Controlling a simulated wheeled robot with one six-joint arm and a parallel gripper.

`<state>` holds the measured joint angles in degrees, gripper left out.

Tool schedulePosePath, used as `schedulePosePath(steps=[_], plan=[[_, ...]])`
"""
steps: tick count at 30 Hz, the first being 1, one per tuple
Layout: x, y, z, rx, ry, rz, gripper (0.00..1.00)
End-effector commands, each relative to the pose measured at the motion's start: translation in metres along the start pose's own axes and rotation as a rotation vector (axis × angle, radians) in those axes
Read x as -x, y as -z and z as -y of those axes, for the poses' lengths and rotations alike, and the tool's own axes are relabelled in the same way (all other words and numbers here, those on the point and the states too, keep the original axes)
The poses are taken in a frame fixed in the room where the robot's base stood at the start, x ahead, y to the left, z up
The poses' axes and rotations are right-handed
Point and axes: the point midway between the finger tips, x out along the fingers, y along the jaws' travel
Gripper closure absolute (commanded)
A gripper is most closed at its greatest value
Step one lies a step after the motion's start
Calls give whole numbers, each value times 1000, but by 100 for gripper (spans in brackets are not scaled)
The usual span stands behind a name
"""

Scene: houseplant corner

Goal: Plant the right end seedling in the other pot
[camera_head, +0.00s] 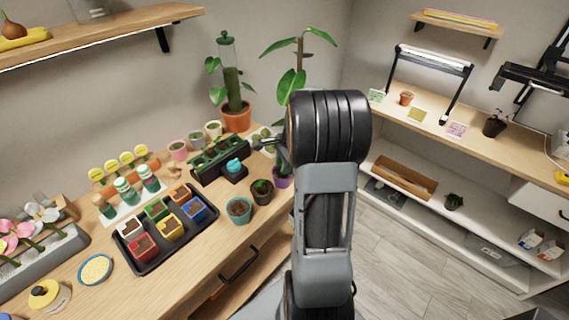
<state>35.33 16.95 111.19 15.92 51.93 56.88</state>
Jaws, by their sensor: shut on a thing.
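A dark green seedling tray (208,160) with small cells lies at the back of the left bench. The small plants in it are hard to tell apart. In front of it stand a teal-rimmed pot (238,209) with dark soil and a dark pot (262,190) with something small in it. My gripper (266,144) is just right of the tray's right end, mostly hidden behind my black wrist. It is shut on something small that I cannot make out. A purple pot (283,179) stands below it, partly covered by my arm.
A black tray (140,270) with several coloured square pots fills the bench's front middle. A tall plant in an orange pot (237,118) stands behind my gripper. A black box with a teal top (234,165) sits between tray and pots. Shelving (440,214) stands at right.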

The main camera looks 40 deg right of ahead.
Motion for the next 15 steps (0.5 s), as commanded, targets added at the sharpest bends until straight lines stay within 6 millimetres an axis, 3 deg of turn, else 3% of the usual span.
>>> schedulePosePath(steps=[8,9,15], plan=[[0,0,0,0,0,0,91],[0,0,0,0,0,0,66],[0,0,0,0,0,0,47]])
